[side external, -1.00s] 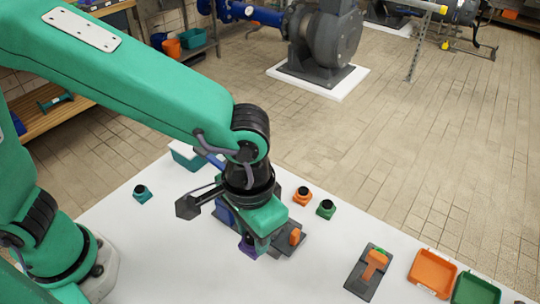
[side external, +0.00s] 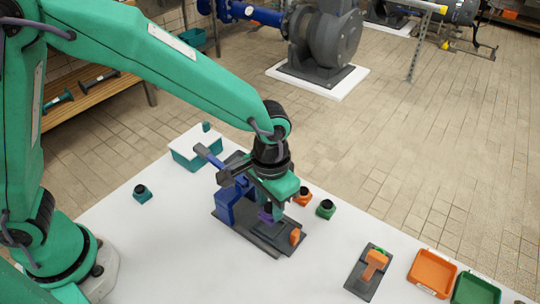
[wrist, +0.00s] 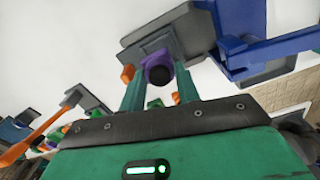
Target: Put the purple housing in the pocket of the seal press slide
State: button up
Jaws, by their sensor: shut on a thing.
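My gripper (side external: 268,212) is shut on the purple housing (side external: 265,217), which hangs between the fingers in the side view. In the wrist view the housing (wrist: 159,70) shows a dark round top between my two green fingers (wrist: 157,88). The seal press has a dark grey base (side external: 226,213) and a blue frame (side external: 225,206). Its slide (side external: 272,234), with an orange block (side external: 295,236) at the outer end, lies in front of my gripper. The housing appears above the slide area; the pocket and the exact gap are hard to make out.
An orange housing (side external: 303,197) and a green one (side external: 326,209) stand close behind my gripper's right. A teal housing (side external: 142,193) stands at left. A grey fixture with an orange handle (side external: 374,262), an orange tray (side external: 433,271) and a green tray (side external: 474,289) are at right.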

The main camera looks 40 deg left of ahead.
aim_at(271, 206)
jog(key=shift+w+a+f, duration=0.1)
jog(key=shift+w, duration=0.15)
jog(key=shift+f, duration=2)
jog(key=shift+f, duration=0.15)
jog(key=o, duration=1.1)
jog(key=shift+c, duration=0.2)
notch_tip(271, 206, up, 12)
jog(key=shift+r, duration=0.2)
jog(key=shift+a, duration=0.1)
